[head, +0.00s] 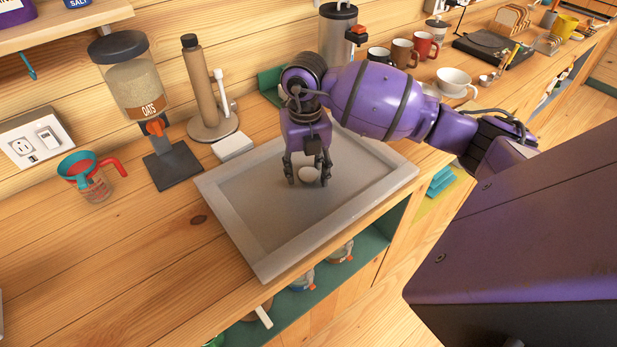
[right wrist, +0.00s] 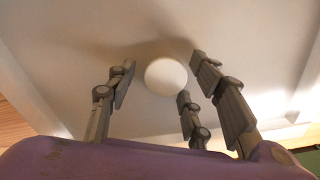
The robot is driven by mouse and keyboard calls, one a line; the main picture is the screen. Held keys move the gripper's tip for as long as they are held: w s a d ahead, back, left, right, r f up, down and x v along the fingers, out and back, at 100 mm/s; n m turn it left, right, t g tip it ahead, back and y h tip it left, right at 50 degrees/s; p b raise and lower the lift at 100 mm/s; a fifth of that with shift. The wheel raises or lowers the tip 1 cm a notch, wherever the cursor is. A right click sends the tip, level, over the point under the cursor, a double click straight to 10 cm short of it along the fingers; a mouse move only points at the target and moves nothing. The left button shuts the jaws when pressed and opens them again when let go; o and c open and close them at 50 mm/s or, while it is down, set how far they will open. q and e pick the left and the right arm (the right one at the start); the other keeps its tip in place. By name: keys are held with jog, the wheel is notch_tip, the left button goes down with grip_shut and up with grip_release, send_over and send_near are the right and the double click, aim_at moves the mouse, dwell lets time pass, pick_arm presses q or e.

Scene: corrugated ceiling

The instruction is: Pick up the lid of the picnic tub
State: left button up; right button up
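A large grey rectangular panel with a raised rim (head: 245,250), which looks like the lid of the picnic tub, lies on the wooden counter. A small white rounded knob (head: 309,174) is on its flat middle; it also shows in the right wrist view (right wrist: 165,77). My right gripper (head: 308,181) points down over the panel with its fingers on both sides of the knob. In the right wrist view my right gripper (right wrist: 162,84) is open, with gaps between its fingers and the knob. Whether the knob is fixed to the panel cannot be told. My left gripper is out of view.
An oats dispenser (head: 133,85), a brown bottle on a stand (head: 200,90) and a red-and-teal measuring cup (head: 88,180) stand left and behind. Mugs (head: 402,53) and a white cup (head: 455,82) stand at the back right.

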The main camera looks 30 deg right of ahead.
grip_shut()
